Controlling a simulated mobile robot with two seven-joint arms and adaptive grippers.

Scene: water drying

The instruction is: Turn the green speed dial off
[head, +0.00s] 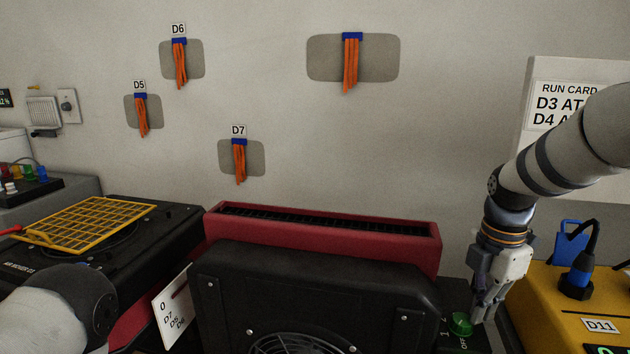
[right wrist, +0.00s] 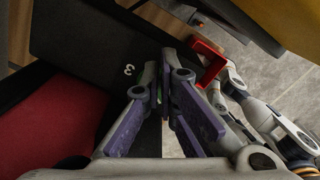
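The green speed dial (head: 461,324) sits on a dark panel at the lower right of the head view, with small white marks and "OFF" printed near it. My right gripper (head: 480,316) points down just right of the dial, its fingertips very close to or touching the dial's right edge; I cannot tell which. The fingers look shut, with no object clearly between them. In the right wrist view the fingers (right wrist: 167,75) converge, with thin green slivers beside them; the dial is not clearly seen there. My left gripper is out of view; only part of my left arm shows.
A black fan housing (head: 310,290) and a red box (head: 330,235) stand left of the dial. A yellow unit (head: 570,310) with a black plug is close on the right.

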